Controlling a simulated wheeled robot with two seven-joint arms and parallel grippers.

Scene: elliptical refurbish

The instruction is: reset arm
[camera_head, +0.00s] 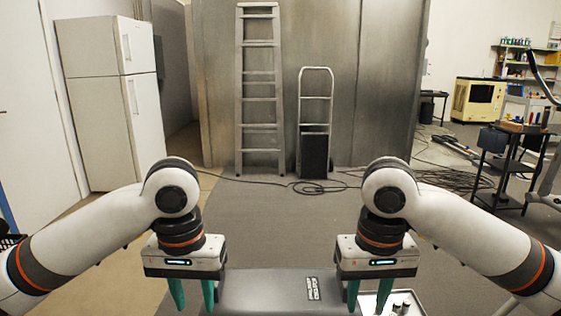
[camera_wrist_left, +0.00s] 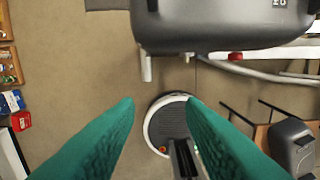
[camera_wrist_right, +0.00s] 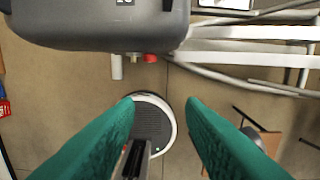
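My left gripper (camera_head: 191,293) points straight down at the lower left of the head view. Its two green fingers are apart with nothing between them, and they also show spread in the left wrist view (camera_wrist_left: 160,112). My right gripper (camera_head: 368,296) points down at the lower right of the head view, fingers also apart and empty, as in the right wrist view (camera_wrist_right: 160,110). Both arms are bent in a near mirror pose. A grey box-like surface (camera_head: 262,290) lies between the two grippers in the head view.
A small tray (camera_head: 412,297) with dark cylindrical items sits by my right gripper. A white fridge (camera_head: 110,100), a ladder (camera_head: 259,90) and a hand truck (camera_head: 315,125) stand at the back. Cables (camera_head: 455,181) lie on the floor. A black cart (camera_head: 511,165) stands at right.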

